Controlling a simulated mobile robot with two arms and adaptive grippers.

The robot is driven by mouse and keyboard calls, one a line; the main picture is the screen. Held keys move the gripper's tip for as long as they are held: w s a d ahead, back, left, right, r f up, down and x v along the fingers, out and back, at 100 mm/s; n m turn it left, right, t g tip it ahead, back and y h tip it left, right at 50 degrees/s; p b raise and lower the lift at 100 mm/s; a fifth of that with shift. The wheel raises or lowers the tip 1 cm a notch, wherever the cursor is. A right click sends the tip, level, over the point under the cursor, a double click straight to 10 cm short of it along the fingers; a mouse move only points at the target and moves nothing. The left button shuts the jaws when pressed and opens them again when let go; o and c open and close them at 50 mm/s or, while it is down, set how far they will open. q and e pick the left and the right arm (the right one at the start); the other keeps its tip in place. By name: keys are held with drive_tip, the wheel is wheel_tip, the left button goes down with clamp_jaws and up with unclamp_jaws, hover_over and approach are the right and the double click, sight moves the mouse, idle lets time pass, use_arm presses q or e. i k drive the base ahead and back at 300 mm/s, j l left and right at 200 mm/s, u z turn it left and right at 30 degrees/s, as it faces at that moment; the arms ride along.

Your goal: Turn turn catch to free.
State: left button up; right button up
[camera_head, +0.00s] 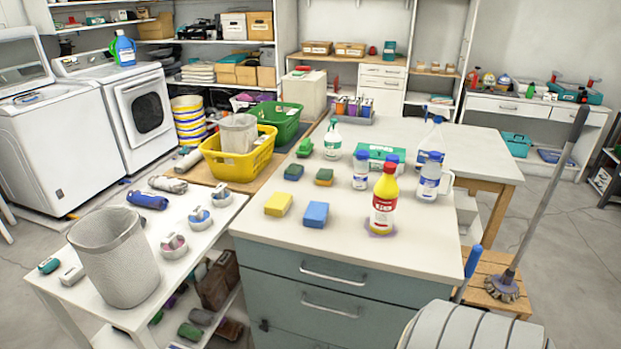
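A small dark fitting (264,325) sits low at the left of the grey-blue drawer cabinet (285,262) front, below the upper drawers. It may be the turn catch, but it is too small for me to tell its shape or which way it is turned. The cabinet has bar handles, one on the top drawer (330,276) and one on the drawer below (330,306). Both drawers look shut. The cabinet's bottom is cut off by the picture edge. Neither of my grippers is in view.
Sponges, bottles and a yellow-and-red bottle (383,203) stand on the worktop. A low white table (195,255) with a grey bin (115,257) is close on the left. A pale ribbed rounded thing (470,328) hides the lower right.

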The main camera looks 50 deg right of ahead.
sight(264, 326)
drive_tip(key=z, duration=1.25)
drive_tip(key=j, duration=0.75)
